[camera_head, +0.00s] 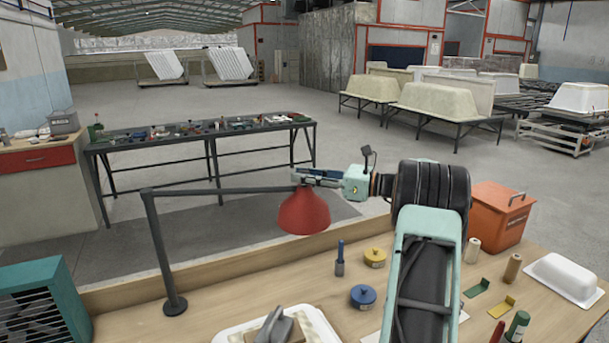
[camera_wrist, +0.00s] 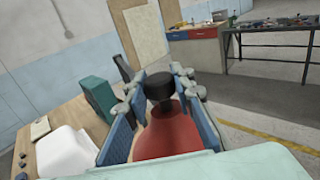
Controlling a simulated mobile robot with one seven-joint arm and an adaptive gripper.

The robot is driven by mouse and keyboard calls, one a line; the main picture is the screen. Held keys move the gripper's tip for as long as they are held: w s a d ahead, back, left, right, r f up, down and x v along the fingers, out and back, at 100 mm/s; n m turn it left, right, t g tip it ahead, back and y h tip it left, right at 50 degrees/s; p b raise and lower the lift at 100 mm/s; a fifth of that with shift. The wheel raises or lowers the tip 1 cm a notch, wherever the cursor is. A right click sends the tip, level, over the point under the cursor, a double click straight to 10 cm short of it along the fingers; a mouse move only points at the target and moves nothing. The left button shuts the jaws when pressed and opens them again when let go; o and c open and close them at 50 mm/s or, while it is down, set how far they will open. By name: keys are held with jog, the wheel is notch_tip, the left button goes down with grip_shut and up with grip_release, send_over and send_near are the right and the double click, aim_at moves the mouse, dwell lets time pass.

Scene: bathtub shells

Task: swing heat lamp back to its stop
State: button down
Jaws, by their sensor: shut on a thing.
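The heat lamp has a red shade (camera_head: 304,212) that hangs from a dark horizontal arm (camera_head: 225,190) on a post (camera_head: 160,250) with a round base on the workbench. The shade is at the right end of that arm, above the bench's back edge. My gripper (camera_head: 302,177) reaches in from the right and is shut on the lamp at the top of the shade. In the wrist view the red shade (camera_wrist: 170,136) and its black cap (camera_wrist: 160,88) sit between the blue fingers. The lamp's stop cannot be made out.
A white tray (camera_head: 230,335) with a grey tool lies on the bench below the lamp. A teal crate (camera_head: 45,300) stands left of the post. Blue and yellow lidded pots (camera_head: 363,297), an orange box (camera_head: 497,213) and a white tub shell (camera_head: 563,277) are to the right.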

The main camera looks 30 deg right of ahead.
jog(key=shift+w+d+r, duration=0.1)
jog(key=shift+w+r, duration=0.1)
jog(key=shift+r, duration=0.15)
jog(key=c, duration=2)
grip_release()
jog(key=o, duration=0.4)
jog(key=shift+w+f, duration=0.25)
jog(key=shift+s, duration=0.1)
jog(key=v, duration=1.2)
jog(key=shift+r, duration=0.1)
